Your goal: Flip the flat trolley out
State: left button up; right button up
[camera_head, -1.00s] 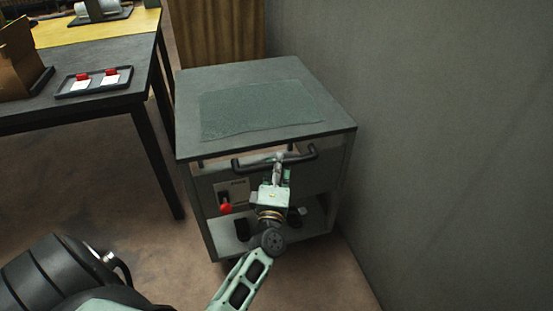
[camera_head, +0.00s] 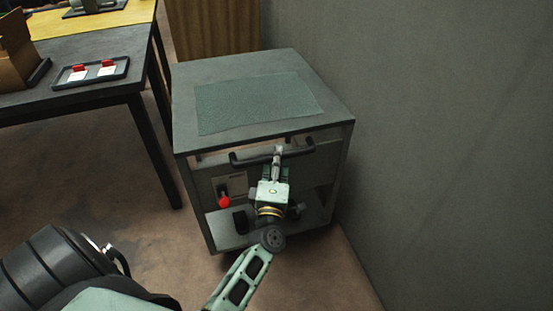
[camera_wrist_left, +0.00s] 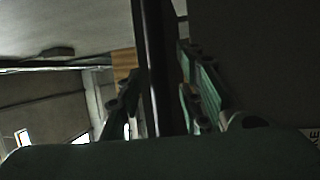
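The flat trolley (camera_head: 335,110) is a grey cart with a flat top and a greenish mat (camera_head: 258,101) on it. It stands close to the wall in the head view. A dark bar handle (camera_head: 245,160) runs across its upper front. My left gripper (camera_head: 278,152) is at the middle of this handle. My right gripper is not in view.
A dark table (camera_head: 90,68) with a tray (camera_head: 92,72) and a cardboard box (camera_head: 14,52) stands left of the trolley. A grey wall (camera_head: 450,130) is close on the right. A red knob (camera_head: 224,202) shows on the trolley's front. Bare floor (camera_head: 120,225) lies in front.

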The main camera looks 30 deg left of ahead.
pick_arm(q)
jog(key=shift+a, duration=0.1)
jog(key=v, duration=1.2)
jog(key=shift+w, duration=0.1)
